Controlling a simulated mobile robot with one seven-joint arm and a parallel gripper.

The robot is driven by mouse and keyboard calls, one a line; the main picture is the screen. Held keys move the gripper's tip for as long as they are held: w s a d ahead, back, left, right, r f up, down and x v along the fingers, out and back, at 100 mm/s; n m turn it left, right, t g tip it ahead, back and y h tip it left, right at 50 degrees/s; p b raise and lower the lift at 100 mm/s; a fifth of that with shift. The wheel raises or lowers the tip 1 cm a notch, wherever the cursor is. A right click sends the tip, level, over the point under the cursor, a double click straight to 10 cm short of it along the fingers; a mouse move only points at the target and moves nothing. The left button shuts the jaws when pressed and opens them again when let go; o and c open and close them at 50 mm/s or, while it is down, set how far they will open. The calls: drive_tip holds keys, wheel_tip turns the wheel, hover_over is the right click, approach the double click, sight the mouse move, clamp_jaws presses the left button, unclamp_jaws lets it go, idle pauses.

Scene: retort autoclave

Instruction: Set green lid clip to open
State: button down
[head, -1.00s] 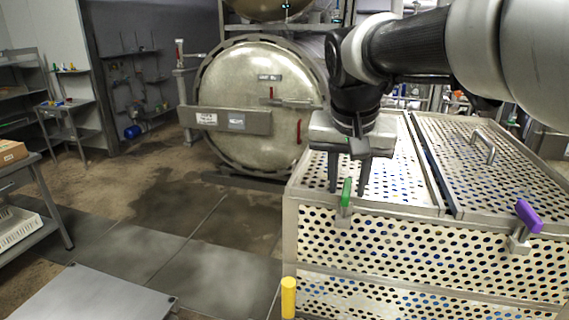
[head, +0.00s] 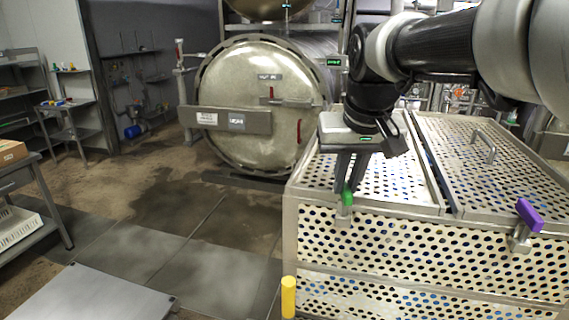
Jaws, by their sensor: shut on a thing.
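The green lid clip (head: 347,196) stands upright on the front top edge of the perforated metal crate (head: 400,212), near its left corner. My gripper (head: 349,187) reaches down over the crate's left lid half (head: 405,178), with its dark fingers around the top of the green clip and shut on it. The fingers hide part of the clip. A purple clip (head: 529,216) sits tilted on the same front edge, further right.
A yellow post (head: 288,297) stands at the crate's front left corner. A large round retort door (head: 258,100) is behind. A grey flat top (head: 95,294) lies at the lower left, and shelves (head: 70,120) stand further back.

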drive_tip(key=n+y, duration=0.1)
drive_tip(key=n, duration=0.2)
drive_tip(key=shift+n, duration=0.4)
drive_tip(key=n+y, duration=0.1)
drive_tip(key=n, duration=0.2)
drive_tip(key=shift+a+n+g+y+b, duration=0.15)
drive_tip(key=shift+n+g+y+b, duration=0.15)
drive_tip(key=shift+g+y+b, duration=0.1)
drive_tip(key=n+g, duration=0.1)
drive_tip(key=n, duration=0.2)
drive_tip(key=shift+s+n+y, duration=0.15)
drive_tip(key=shift+n+y, duration=0.15)
drive_tip(key=shift+y, duration=0.1)
drive_tip(key=shift+s+a+n+g+y, duration=0.1)
drive_tip(key=shift+n+g+y, duration=0.35)
drive_tip(key=shift+n, duration=1.15)
drive_tip(key=shift+g, duration=0.25)
drive_tip(key=c, duration=1.8)
unclamp_jaws()
drive_tip(key=shift+o, duration=0.2)
drive_tip(key=p+v, duration=0.2)
drive_tip(key=v, duration=1.5)
drive_tip(key=shift+r, duration=0.25)
